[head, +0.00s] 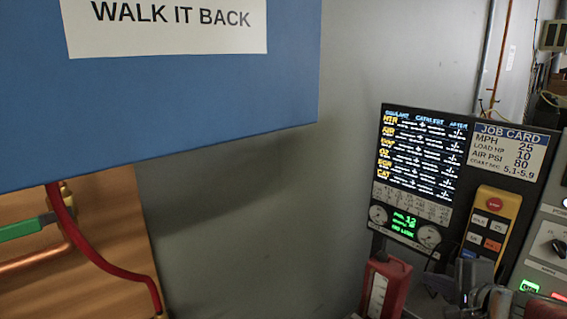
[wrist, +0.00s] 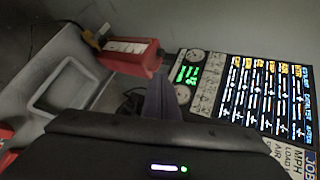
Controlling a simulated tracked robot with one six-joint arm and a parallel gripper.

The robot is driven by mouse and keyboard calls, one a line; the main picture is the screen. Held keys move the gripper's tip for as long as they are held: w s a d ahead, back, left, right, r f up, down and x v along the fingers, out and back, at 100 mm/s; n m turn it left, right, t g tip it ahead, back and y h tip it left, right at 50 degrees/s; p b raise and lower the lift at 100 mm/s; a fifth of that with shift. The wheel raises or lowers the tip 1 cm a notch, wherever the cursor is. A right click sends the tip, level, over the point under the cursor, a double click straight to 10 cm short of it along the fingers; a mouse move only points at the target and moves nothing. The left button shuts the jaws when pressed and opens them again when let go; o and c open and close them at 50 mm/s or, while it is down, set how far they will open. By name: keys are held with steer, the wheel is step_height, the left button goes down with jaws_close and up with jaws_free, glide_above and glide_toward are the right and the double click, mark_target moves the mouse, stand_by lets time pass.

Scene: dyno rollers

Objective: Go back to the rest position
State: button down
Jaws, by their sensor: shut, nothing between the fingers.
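My gripper (wrist: 164,90) shows in the wrist view as dark fingers pointing up past the black wrist housing. The fingers are together with nothing between them. They point toward the gap between a red box and a lit analyzer panel. In the head view, dark mechanical parts at the lower right are too cluttered to show the fingertips clearly.
The analyzer panel (head: 421,158) has a glowing screen, with gauges below. A job card (head: 510,150) and yellow pendant (head: 491,225) are beside it. A red box (head: 386,287) stands below. A grey tray (wrist: 66,88) lies left. A blue board (head: 200,100) hangs upper left.

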steer(key=s+a+n+g+y, duration=0.25)
steer(key=a+n, duration=0.25)
steer(key=a, duration=0.6)
steer(key=s+a+n+g+h, duration=0.1)
steer(key=s+a+n+g, duration=0.1)
steer(key=s+a+n, duration=0.2)
steer(key=s+a+f+n+g+h, duration=0.1)
steer(key=s+a+n+g+h, duration=0.1)
steer(key=s+a+n, duration=0.3)
steer(key=shift+s+a+f+n, duration=0.25)
steer(key=shift+s+n, duration=2)
steer(key=shift+n, duration=0.25)
